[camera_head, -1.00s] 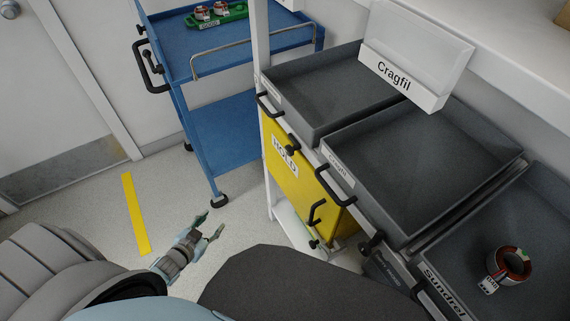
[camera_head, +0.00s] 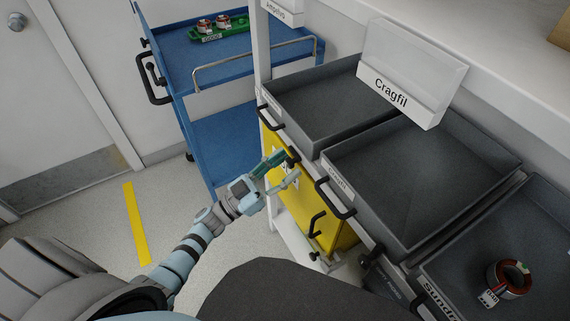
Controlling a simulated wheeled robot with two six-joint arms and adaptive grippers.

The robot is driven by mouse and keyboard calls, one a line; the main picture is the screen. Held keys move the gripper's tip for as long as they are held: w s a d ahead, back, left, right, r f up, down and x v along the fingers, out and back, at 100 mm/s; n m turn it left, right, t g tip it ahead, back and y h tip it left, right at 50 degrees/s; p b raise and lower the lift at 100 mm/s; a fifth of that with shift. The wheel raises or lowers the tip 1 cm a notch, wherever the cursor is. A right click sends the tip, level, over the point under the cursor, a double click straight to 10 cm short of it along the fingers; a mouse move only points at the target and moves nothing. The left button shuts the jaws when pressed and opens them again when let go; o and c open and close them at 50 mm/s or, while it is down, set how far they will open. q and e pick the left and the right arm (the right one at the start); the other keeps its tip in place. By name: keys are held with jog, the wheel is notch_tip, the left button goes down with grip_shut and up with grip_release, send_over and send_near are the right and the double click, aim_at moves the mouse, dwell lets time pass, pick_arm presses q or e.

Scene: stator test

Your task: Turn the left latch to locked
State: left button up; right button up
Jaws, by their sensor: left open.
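A yellow bin front (camera_head: 322,216), which bears a HOLD label, sits under the grey trays. A small dark latch knob (camera_head: 293,157) is at its upper edge, just beyond my left gripper (camera_head: 289,167). The gripper is open, with one finger beside the knob and the other lower right; whether it touches is hard to tell. The gripper hides most of the HOLD label. Which way the latch is turned cannot be read. Another dark knob (camera_head: 377,251) is farther right, below the middle tray. My right gripper is out of view.
Grey trays (camera_head: 350,140) with black handles stand above the yellow front. The right tray holds a copper-coloured ring part (camera_head: 509,279). A blue cart (camera_head: 222,140) with a green tray (camera_head: 232,30) stands behind. The floor at left is clear, with a yellow stripe (camera_head: 136,225).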

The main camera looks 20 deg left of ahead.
pick_arm(q)
jog(key=shift+w, duration=0.1)
jog(key=shift+d, duration=0.1)
grip_shut()
